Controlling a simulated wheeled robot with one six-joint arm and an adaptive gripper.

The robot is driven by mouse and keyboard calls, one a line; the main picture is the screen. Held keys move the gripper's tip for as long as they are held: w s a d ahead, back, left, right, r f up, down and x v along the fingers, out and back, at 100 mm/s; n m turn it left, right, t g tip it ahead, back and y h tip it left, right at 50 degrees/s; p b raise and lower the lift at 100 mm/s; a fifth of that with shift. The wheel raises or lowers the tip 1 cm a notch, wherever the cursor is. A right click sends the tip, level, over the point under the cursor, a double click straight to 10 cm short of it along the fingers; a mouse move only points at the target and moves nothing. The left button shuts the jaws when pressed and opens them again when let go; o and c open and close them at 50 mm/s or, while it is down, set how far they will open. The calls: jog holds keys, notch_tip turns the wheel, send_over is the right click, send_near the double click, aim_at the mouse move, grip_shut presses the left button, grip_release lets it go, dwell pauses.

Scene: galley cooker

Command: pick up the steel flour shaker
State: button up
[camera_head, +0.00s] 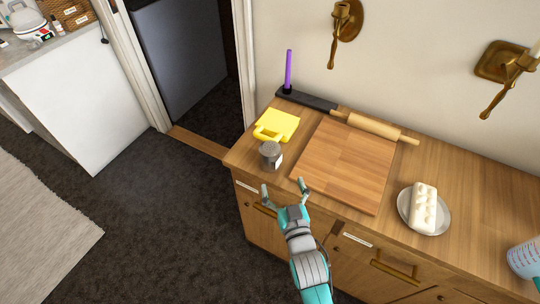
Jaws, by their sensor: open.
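The steel flour shaker (271,155) is a small grey metal cylinder with a pale label on its side. It stands upright on the wooden counter, near the front left edge. My gripper (284,188) is open and empty, just in front of the shaker and slightly to its right in the picture. A gap shows between the fingers and the shaker.
A yellow board with a handle (278,124) lies just behind the shaker. A wooden cutting board (345,165) is to its right, with a rolling pin (375,127) behind. A plate (442,220) holds a white block. A measuring cup (525,258) stands far right.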

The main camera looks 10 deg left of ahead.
aim_at(270, 154)
jog(key=x, duration=0.5)
jog(key=shift+a+r, duration=0.25)
jog(key=shift+r, duration=0.05)
jog(key=shift+a+x, duration=0.1)
jog(key=shift+x, duration=1.5)
jog(key=shift+a+x, duration=0.15)
jog(key=shift+x, duration=1.45)
jog(key=shift+f, duration=0.1)
jog(key=c, duration=1.5)
